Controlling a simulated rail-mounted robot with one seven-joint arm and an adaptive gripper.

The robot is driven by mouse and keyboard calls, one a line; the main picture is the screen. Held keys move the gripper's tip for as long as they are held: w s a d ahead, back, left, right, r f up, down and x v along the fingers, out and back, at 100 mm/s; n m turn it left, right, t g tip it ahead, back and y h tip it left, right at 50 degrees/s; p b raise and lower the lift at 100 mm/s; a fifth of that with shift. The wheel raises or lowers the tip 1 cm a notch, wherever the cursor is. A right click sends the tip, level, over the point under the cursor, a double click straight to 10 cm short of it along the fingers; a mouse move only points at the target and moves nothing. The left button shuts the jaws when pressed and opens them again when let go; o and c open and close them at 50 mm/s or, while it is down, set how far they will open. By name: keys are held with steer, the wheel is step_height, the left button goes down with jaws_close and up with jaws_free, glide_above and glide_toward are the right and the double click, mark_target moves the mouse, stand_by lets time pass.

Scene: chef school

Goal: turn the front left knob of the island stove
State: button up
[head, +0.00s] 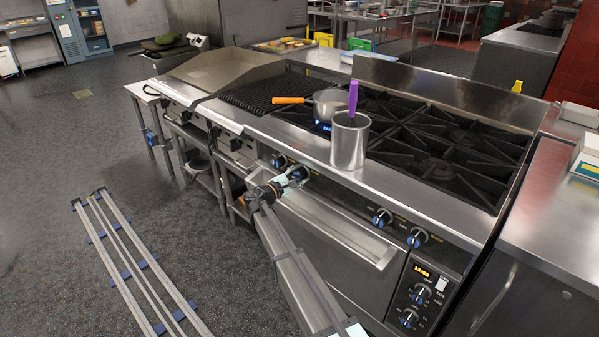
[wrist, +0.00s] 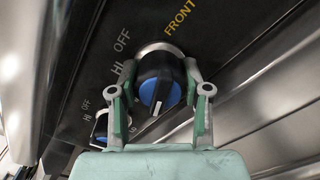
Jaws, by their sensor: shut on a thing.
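The stove's knob (wrist: 160,88) is black with a blue face and a white pointer mark, and "FRONT" is printed beside it in the wrist view. My gripper (wrist: 156,98) has its two green-and-grey fingers on either side of this knob, shut on it. In the head view my gripper (head: 289,180) is at the left pair of knobs on the front panel of the island stove (head: 335,180), partly covering the held knob. A second knob (wrist: 101,126) of the pair is close by at lower left in the wrist view, partly hidden by a finger.
A small pot (head: 327,103) with an orange handle sits on a burner with a blue glow beneath. A metal canister (head: 349,146) holding a purple-handled utensil stands near the front edge. Two more knobs (head: 382,217) are further right. A rail (head: 125,258) lies on the floor at left.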

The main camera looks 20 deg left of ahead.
steer(key=n+p, duration=0.2)
steer(key=n, duration=0.1)
steer(key=n+p, duration=0.1)
steer(key=shift+w+r+n, duration=0.1)
steer(key=shift+r+n, duration=0.15)
steer(key=shift+n, duration=0.15)
steer(key=n+p, duration=0.2)
steer(key=n, duration=0.2)
steer(key=shift+f+p, duration=0.1)
steer(key=shift+p, duration=0.3)
steer(key=o, duration=1.2)
steer(key=shift+f, duration=0.1)
steer(key=shift+c, duration=0.2)
steer(key=v, duration=1.2)
